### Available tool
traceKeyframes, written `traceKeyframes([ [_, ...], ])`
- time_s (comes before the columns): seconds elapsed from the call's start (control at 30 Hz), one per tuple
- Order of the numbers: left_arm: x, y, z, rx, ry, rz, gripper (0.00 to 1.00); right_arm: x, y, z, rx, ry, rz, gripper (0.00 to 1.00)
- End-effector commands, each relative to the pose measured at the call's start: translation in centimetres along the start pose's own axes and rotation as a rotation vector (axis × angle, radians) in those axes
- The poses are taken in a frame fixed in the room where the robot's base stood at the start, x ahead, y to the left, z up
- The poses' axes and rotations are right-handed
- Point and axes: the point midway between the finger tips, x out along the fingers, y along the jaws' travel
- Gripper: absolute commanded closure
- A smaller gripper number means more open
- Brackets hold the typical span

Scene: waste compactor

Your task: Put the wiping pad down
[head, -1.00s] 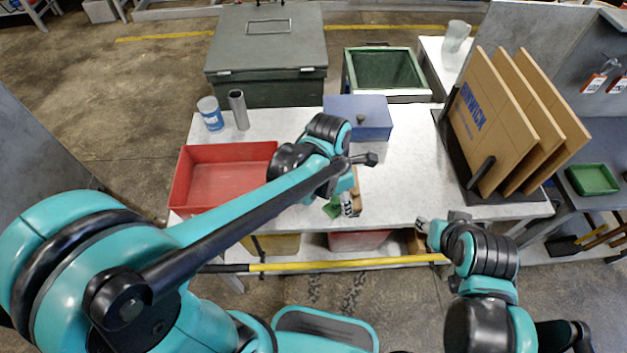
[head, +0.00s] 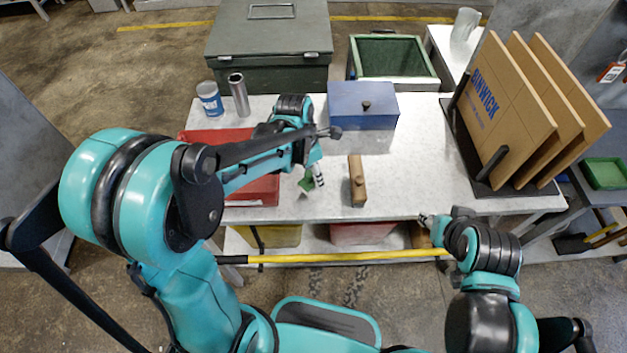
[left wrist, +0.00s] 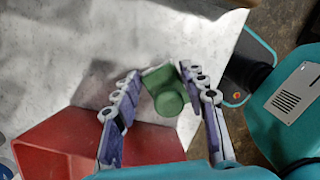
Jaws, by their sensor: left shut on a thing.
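The wiping pad (left wrist: 166,92) is green with a round knob, between the two fingers of my left gripper (left wrist: 163,78) in the left wrist view. The gripper is shut on it. In the head view the pad (head: 306,184) shows small beside my left gripper (head: 312,177), over the front of the white tabletop (head: 400,170), just right of the red tray (head: 262,190). I cannot tell whether the pad touches the tabletop. My right gripper (head: 428,222) is at the table's front edge, right of centre; its fingers are too small to read.
A wooden block (head: 357,182) lies right of the pad. A blue box (head: 362,106), a blue-and-white can (head: 209,98) and a metal cylinder (head: 238,95) stand further back. Cardboard panels (head: 508,105) stand in a rack at right. The tabletop between block and rack is clear.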

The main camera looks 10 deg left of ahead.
Motion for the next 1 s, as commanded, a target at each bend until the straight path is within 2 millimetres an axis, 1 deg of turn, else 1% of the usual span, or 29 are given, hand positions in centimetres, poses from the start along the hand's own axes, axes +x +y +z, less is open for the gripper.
traceKeyframes([
  [0.03, 1.2, 0.1, -0.1, 0.0, 0.0, 0.0, 0.99, 0.6, 0.0, 0.5, 0.0, 0.0, 0.0, 0.6],
  [0.13, 2.6, 0.1, -0.4, 0.0, 0.0, 0.0, 0.99, 1.2, 0.0, 0.9, 0.0, 0.0, 0.0, 0.6],
  [0.2, 2.9, 0.1, -0.4, 0.0, 0.0, 0.0, 0.99, 1.2, 0.0, 0.9, 0.0, 0.0, 0.0, 0.6],
  [0.4, 2.7, 0.1, -0.4, 0.0, 0.0, 0.0, 0.99, 1.1, 0.0, 0.8, 0.0, 0.0, 0.0, 0.6],
  [0.53, 3.1, 0.1, -0.5, 0.0, 0.0, 0.0, 0.99, 1.4, 0.0, 1.0, 0.0, 0.0, 0.0, 0.6],
  [0.57, 3.1, 0.1, -0.5, 0.0, 0.0, 0.0, 0.52, 1.4, 0.0, 1.0, 0.0, 0.0, 0.0, 0.6],
  [0.6, 3.0, 0.1, -0.4, 0.0, 0.0, 0.0, 0.42, 1.3, 0.0, 1.0, 0.0, 0.0, 0.0, 0.6],
  [0.63, 3.0, 0.1, -0.4, 0.0, 0.0, 0.0, 0.36, 1.3, 0.0, 0.9, 0.0, 0.0, 0.0, 0.6],
  [0.9, 3.0, 0.1, -0.4, 0.0, 0.0, 0.0, 0.36, 1.3, 0.0, 0.9, 0.0, 0.0, 0.0, 0.6],
  [1.0, 2.6, 0.1, -0.4, 0.0, 0.0, 0.0, 0.36, 1.0, 0.0, 0.7, 0.0, 0.0, 0.0, 0.6],
])
